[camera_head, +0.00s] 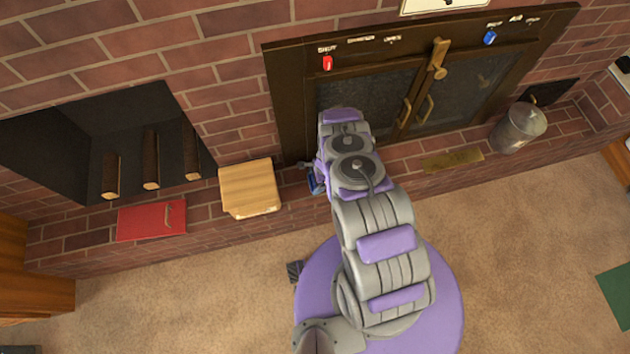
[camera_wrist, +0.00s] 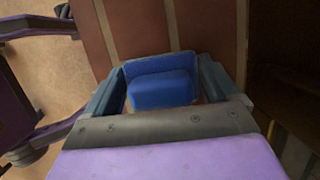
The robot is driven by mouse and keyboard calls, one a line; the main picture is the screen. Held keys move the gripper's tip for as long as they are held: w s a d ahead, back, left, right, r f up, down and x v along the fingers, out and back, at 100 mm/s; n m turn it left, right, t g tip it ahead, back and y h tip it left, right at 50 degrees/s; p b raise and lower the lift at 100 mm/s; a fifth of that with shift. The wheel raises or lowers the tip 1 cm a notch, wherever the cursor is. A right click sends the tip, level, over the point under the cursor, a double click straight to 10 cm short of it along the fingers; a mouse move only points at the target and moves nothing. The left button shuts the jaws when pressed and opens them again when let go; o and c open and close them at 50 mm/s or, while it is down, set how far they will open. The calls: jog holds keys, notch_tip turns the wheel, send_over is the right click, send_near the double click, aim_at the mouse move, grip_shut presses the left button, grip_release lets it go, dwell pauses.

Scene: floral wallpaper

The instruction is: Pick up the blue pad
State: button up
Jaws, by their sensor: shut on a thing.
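The blue pad (camera_wrist: 162,88) sits between the two fingers of my gripper (camera_wrist: 160,80) in the wrist view. The fingers are shut on its left and right sides. In the head view, my gripper (camera_head: 312,178) is low at the brick ledge, left of my arm and just right of the wooden block. A small bit of blue shows there, and my arm hides much of that spot. I cannot tell whether the pad touches the bricks or is held just above them.
The brick ledge (camera_head: 90,243) holds a wooden block (camera_head: 250,187), a red book-like item (camera_head: 151,220), a brass-coloured plate (camera_head: 452,160) and a metal bucket (camera_head: 520,127). A dark-framed fireplace door (camera_head: 290,110) stands behind my arm. Carpet (camera_head: 190,290) lies open in front.

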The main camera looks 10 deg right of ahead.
jog(key=shift+r+p, duration=0.35)
jog(key=shift+r, duration=0.35)
notch_tip(320, 180, up, 3)
jog(key=shift+f+p, duration=0.2)
jog(key=shift+p, duration=0.4)
jog(key=s+d+p, duration=0.4)
jog(key=s+p, duration=0.1)
jog(key=s, duration=1)
jog(key=shift+s+d+r+p, duration=0.2)
jog(key=shift+r+p, duration=0.2)
jog(key=shift+r, duration=0.05)
